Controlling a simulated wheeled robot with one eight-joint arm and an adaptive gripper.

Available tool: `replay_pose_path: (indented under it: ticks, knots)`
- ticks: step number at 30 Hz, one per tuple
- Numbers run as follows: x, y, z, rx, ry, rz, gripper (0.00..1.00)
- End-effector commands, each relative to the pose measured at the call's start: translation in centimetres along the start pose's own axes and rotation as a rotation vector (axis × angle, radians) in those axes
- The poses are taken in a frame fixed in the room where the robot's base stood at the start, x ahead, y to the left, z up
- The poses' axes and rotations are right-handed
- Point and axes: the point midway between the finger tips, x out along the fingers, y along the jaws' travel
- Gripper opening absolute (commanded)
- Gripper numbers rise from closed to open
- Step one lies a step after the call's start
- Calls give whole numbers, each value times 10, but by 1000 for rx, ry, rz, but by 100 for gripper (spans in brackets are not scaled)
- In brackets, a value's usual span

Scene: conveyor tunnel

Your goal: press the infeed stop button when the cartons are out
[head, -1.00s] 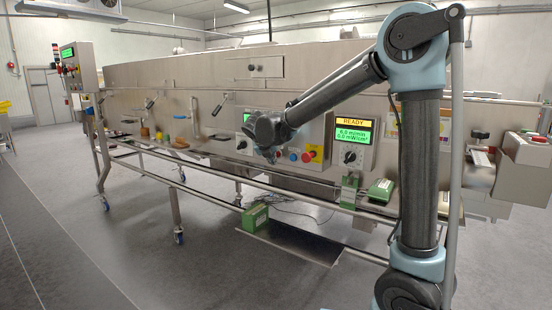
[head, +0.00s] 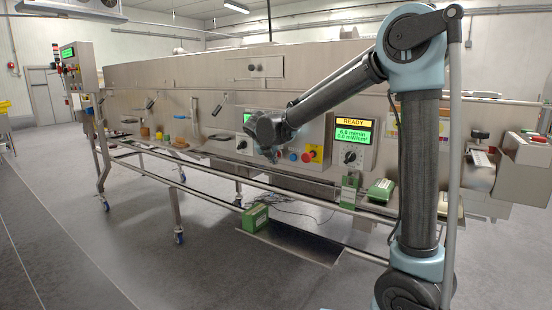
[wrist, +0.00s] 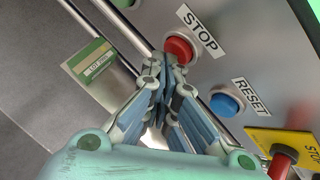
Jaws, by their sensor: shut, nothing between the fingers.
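In the wrist view a red button (wrist: 179,50) labelled STOP sits on the steel panel. My gripper (wrist: 166,72) is shut and empty, with its fingertips just below and left of that button in the picture. I cannot tell whether the tips touch it. In the head view my gripper (head: 272,154) is in front of the control panel, and the STOP button is hidden behind it.
A blue RESET button (wrist: 225,103) and a red knob on a yellow plate (wrist: 283,157) sit close by. A grey box shows READY on its display (head: 352,124). Green boxes stand on the ledge (head: 381,190) and low down (head: 255,217). Open floor lies at left.

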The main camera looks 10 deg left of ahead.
Motion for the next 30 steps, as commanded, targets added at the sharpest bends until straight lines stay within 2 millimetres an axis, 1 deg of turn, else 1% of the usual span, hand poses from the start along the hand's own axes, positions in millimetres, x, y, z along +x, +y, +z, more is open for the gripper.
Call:
replay_pose_path:
  ticks: [21,30]
  knots:
    - [3,-2,2,0,0,0,0]
    - [-4,3,-2,-1,-1,1,0]
